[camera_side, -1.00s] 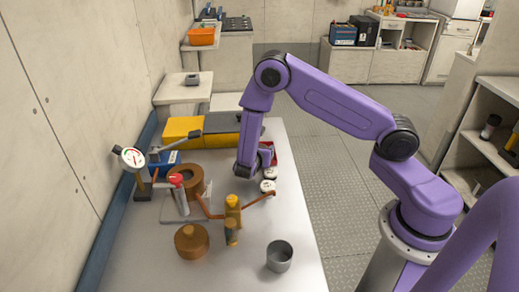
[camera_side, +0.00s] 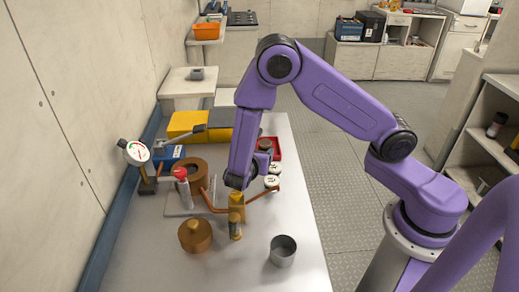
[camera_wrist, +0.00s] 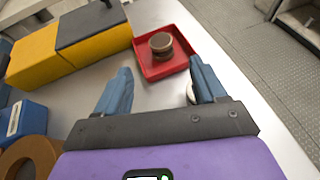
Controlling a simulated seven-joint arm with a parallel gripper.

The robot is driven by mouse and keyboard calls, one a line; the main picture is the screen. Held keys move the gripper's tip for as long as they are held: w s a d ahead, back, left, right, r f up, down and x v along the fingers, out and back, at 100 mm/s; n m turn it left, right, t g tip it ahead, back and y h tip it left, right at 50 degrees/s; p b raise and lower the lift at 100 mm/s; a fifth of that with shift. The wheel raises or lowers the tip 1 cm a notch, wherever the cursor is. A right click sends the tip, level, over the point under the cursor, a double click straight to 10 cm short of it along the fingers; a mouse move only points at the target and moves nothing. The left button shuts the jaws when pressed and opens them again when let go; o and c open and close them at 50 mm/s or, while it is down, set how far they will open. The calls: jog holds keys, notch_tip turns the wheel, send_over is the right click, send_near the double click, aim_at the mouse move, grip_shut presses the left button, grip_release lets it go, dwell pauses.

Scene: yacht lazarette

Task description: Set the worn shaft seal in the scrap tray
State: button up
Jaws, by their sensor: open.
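A red tray (camera_wrist: 165,66) lies flat on the bench, and I take it for the scrap tray. A brown, stepped round piece (camera_wrist: 161,44), which looks like the worn shaft seal, rests inside it, upright and clear of my fingers. In the side view the tray (camera_side: 275,147) and the brown piece (camera_side: 265,143) are partly behind my arm. My gripper (camera_wrist: 160,75) is open and empty, its two blue fingers apart on the near side of the tray. In the side view my arm hides the fingers.
White-topped round pieces (camera_side: 272,181) stand close by my right finger. A yellow and grey case (camera_wrist: 60,50) sits left of the tray. A gauge (camera_side: 136,154), brass fittings (camera_side: 236,207), a brown ring (camera_side: 190,174) and a grey cup (camera_side: 283,250) stand on the bench.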

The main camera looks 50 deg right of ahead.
jog(key=shift+s+a+r, duration=0.15)
jog(key=shift+s+a, duration=0.05)
jog(key=shift+a, duration=0.1)
jog(key=shift+s+r, duration=0.25)
jog(key=shift+r, duration=0.1)
jog(key=s+a+r+m+g+y, duration=0.1)
jog(key=s+r+m+g+y, duration=0.2)
jog(key=s, duration=1)
jog(key=s+a+r+m+g+y, duration=0.1)
jog(key=s+r+m+g+y, duration=0.2)
jog(key=s+r+m+y, duration=0.5)
jog(key=s+y, duration=0.1)
jog(key=s, duration=0.5)
jog(key=shift+r, duration=0.2)
